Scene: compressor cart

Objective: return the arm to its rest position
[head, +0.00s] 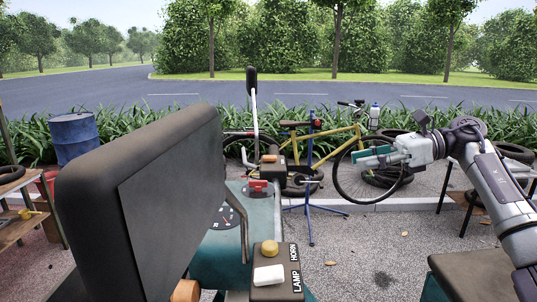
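My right arm comes in from the right edge and bends at a raised joint. My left gripper is not in view.
A large dark padded panel (150,190) fills the left foreground. Beside it stand a teal cart body (215,262) and a control box (277,272) marked LAMP and HORN. A yellow bicycle (335,145), stacked tyres (385,178) and a blue barrel (74,138) stand behind.

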